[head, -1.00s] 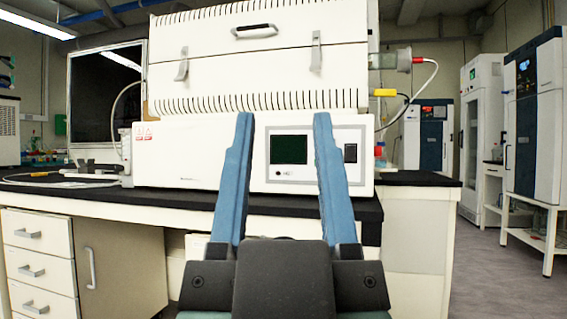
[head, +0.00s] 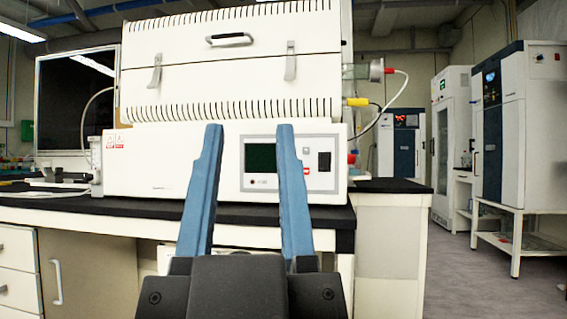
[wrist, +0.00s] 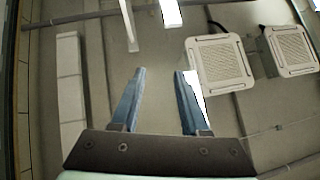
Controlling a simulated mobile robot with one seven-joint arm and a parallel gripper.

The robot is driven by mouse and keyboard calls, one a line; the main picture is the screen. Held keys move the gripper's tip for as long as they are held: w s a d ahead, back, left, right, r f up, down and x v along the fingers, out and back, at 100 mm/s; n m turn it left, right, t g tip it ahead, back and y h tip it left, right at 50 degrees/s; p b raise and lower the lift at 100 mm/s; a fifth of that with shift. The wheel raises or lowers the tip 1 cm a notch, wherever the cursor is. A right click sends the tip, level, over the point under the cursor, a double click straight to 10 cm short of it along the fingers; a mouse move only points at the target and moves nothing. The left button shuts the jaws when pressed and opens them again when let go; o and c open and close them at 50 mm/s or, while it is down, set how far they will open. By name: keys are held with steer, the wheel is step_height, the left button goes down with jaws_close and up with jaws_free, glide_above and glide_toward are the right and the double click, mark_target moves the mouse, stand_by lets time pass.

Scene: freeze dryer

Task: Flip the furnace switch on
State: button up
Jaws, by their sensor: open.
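The furnace (head: 230,75) is a large white box with vents, a front handle and two latches, standing on a white base unit on the bench. The base's front panel has a dark green screen (head: 262,157) and, to its right, a dark rocker switch (head: 323,161). I cannot tell the switch's position. My gripper (head: 250,128) is open and empty, its blue fingers upright before the panel. The right finger covers the strip between screen and switch; the switch shows just right of it. In the wrist view my gripper (wrist: 160,72) points toward the ceiling, without the furnace in sight.
The black bench top (head: 120,210) runs under the furnace. A dark-screened monitor (head: 75,105) stands left. Yellow and red connectors with cables stick out at the furnace's right side. Tall cabinets (head: 500,130) stand at the far right, with open floor before them.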

steer(key=shift+r+p, duration=0.55)
steer(key=shift+r, duration=0.05)
steer(key=c, duration=0.5)
step_height(320, 180, up, 20)
steer(key=p, duration=1.9)
steer(key=shift+f, duration=0.25)
jaws_close()
steer(key=shift+f, duration=0.1)
